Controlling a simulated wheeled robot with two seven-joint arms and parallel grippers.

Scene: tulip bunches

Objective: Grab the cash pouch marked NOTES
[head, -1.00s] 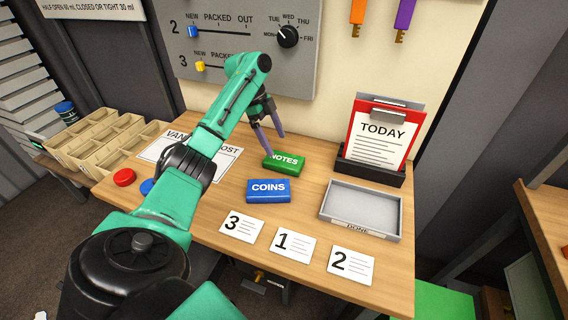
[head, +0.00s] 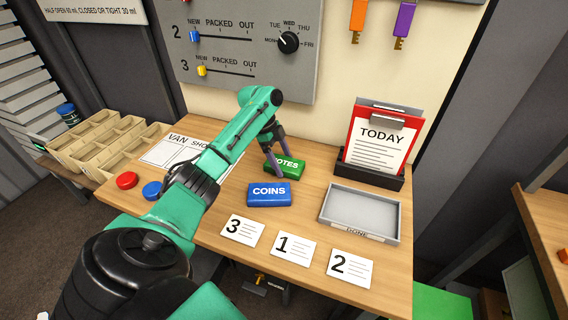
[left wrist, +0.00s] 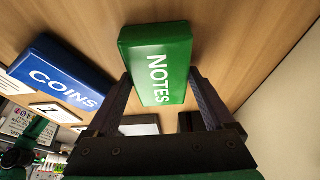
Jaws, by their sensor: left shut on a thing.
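The green cash pouch marked NOTES (head: 284,168) lies on the wooden table, behind the blue COINS pouch (head: 269,194). My left gripper (head: 276,170) is lowered over the NOTES pouch, with its purple fingers on either side and shut on it. In the left wrist view the NOTES pouch (left wrist: 158,62) sits between the two fingers of my left gripper (left wrist: 162,92), and the COINS pouch (left wrist: 62,78) is to the left. My right gripper is not in view.
A grey DONE tray (head: 361,236) and a TODAY clipboard holder (head: 368,175) stand to the right. Cards numbered 3 (head: 242,231), 1 (head: 287,247) and 2 (head: 350,266) lie along the front. Red (head: 127,180) and blue (head: 152,190) discs lie left.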

